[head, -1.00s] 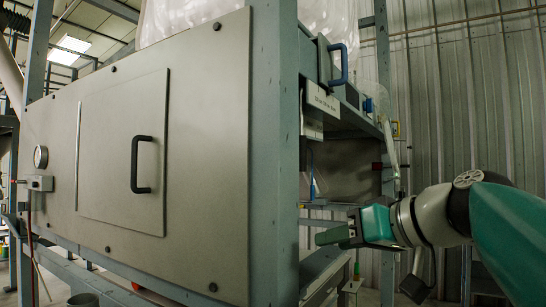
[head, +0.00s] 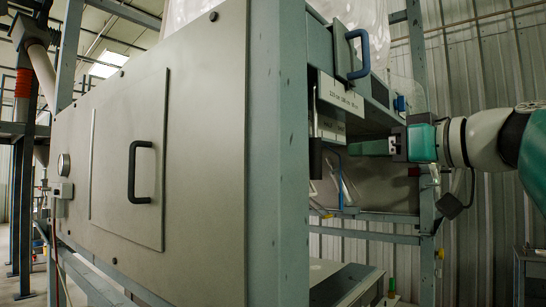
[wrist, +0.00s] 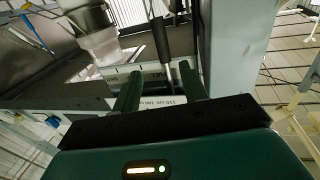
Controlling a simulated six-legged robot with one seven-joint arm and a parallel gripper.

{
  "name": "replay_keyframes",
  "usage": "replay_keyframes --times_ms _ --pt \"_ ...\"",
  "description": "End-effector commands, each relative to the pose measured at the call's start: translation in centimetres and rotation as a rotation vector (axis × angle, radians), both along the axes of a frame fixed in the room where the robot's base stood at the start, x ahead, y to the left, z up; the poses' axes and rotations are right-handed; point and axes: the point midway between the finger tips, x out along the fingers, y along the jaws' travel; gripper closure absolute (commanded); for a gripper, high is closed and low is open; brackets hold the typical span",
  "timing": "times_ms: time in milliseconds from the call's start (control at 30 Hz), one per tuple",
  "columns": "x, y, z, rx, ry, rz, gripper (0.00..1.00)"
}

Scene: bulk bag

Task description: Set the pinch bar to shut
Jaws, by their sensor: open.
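The pinch bar, as far as I can tell, is the thin lever with a black grip (head: 316,157) that hangs down under the labelled plate in the head view, beside the frame post. In the wrist view its black grip (wrist: 161,38) shows beyond my fingers, in the gap between them. My gripper (head: 365,147) is open and empty, to the right of the bar and apart from it, with its fingers pointing left. In the wrist view the two green fingers of my gripper (wrist: 160,82) stand apart. A small marked scale plate (head: 330,128) sits behind the bar; its lettering is too small to read surely.
A blue handle (head: 357,52) juts out above. The grey frame post (head: 279,150) stands left of the bar, next to the big panel with a black handle (head: 140,171). The white bag (head: 230,12) hangs at the top.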

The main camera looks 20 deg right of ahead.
Motion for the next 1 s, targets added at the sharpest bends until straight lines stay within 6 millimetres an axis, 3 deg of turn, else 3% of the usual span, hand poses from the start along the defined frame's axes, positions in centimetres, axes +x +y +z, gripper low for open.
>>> replay_keyframes --times_ms 167,700,1000 --pt "1.3 0.9 0.0 0.001 0.001 -0.002 0.57" --pt "10.8 4.8 -0.1 0.001 0.004 0.002 0.57" --pt "12.6 5.5 0.0 0.0 0.001 0.002 0.57"
